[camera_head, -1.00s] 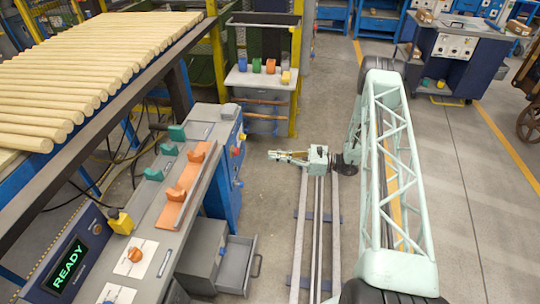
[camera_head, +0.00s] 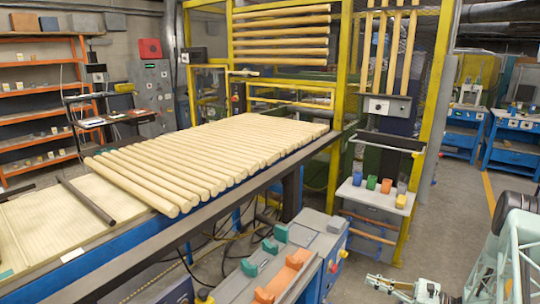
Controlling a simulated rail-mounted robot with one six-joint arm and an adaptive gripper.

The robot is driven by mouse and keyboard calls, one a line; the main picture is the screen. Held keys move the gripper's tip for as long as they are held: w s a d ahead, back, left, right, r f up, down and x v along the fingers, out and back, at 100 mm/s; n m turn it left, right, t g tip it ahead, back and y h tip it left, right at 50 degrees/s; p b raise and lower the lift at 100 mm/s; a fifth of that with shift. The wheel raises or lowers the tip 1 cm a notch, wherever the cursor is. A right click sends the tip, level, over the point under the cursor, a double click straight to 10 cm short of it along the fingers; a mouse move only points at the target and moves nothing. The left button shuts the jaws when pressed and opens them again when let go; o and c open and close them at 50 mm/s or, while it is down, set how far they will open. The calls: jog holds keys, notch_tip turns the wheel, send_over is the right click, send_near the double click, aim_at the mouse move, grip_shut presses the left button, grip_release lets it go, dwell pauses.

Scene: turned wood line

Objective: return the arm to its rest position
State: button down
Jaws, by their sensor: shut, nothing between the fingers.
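My gripper (camera_head: 372,280) shows low in the view, right of centre, close to the bottom edge. Its fingers point left and are shut with nothing between them. It hangs in free space to the right of the bench with the orange cradles (camera_head: 283,278), apart from it. My arm's pale green lattice link (camera_head: 505,262) rises at the lower right. The lower part of the arm is cut off by the frame.
Wooden rods (camera_head: 215,160) lie side by side on a long conveyor (camera_head: 255,182) at left. A small shelf (camera_head: 375,195) with coloured cups stands behind the gripper, beside a yellow frame (camera_head: 430,130). Open floor (camera_head: 455,215) lies at right.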

jog(key=s+a+r+n+g+h, duration=0.1)
jog(key=s+a+r+n+g, duration=0.25)
jog(key=a+r, duration=0.55)
jog(key=s+a+r+n+g+h, duration=0.1)
jog(key=s+a+r+n+g, duration=0.3)
jog(key=r, duration=0.9)
jog(key=s+a+r+n+g+h, duration=0.2)
jog(key=s+a+r+n+g, duration=0.15)
jog(key=s+a+r, duration=0.55)
jog(key=s+a+r+n+h, duration=0.35)
jog(key=s+r+n, duration=0.25)
jog(key=s+r, duration=0.65)
jog(key=s+d+r+n+t+h, duration=0.2)
jog(key=s+r+n+h, duration=0.1)
jog(key=s, duration=0.8)
jog(key=s+d+r+n+t+h, duration=0.2)
jog(key=s+r+n+t+h, duration=0.1)
jog(key=s, duration=0.8)
jog(key=shift+s+d+r+n+h, duration=0.35)
jog(key=shift+r+n+h, duration=0.35)
jog(key=shift+r, duration=0.25)
